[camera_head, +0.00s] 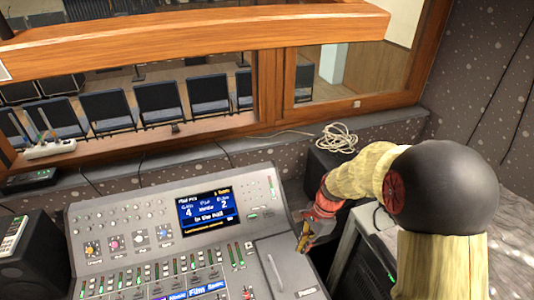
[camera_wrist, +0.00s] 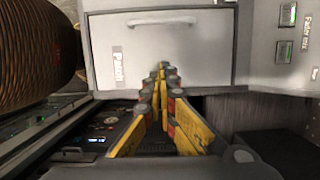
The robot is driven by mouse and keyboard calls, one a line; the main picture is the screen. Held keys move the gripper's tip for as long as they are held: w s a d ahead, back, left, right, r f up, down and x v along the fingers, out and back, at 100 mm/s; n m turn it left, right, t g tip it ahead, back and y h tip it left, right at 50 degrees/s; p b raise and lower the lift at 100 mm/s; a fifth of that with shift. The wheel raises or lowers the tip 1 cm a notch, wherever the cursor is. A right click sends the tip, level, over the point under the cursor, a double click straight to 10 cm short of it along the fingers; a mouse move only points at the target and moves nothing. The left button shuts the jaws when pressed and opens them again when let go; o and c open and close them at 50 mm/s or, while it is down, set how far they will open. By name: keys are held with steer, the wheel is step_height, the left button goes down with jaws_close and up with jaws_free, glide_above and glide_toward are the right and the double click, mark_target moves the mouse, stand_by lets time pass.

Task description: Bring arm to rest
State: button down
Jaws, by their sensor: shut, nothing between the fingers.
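My arm reaches in from the right in the head view, with my gripper (camera_head: 303,240) hanging over the right edge of the mixing console (camera_head: 120,240). In the wrist view my gripper (camera_wrist: 161,70) is shut and empty, its yellow fingers together at the tips. Beyond the tips is a pale panel with a handle (camera_wrist: 160,22), on the console's right part. The console has a lit blue screen (camera_head: 206,213), several faders and several coloured knobs. From these views I cannot tell whether the fingertips touch the panel.
A wooden window frame (camera_head: 200,45) and a ledge with a coiled cable (camera_head: 337,138) stand behind the console. A power strip (camera_head: 50,148) lies at the left. A dark speaker (camera_head: 30,260) is left of the console, and dark equipment with a green light stands to the right.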

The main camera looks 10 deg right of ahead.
steer(key=s+r+n+t+h+b, duration=0.2)
steer(key=s+r+n+t+b, duration=0.4)
steer(key=s+r+n, duration=0.9)
steer(key=s+r, duration=0.3)
steer(key=s, duration=0.1)
steer(key=shift+s+r+n+h+b, duration=0.25)
steer(key=shift+n+h+b, duration=0.1)
steer(key=shift+n+h, duration=0.05)
stand_by(0.4)
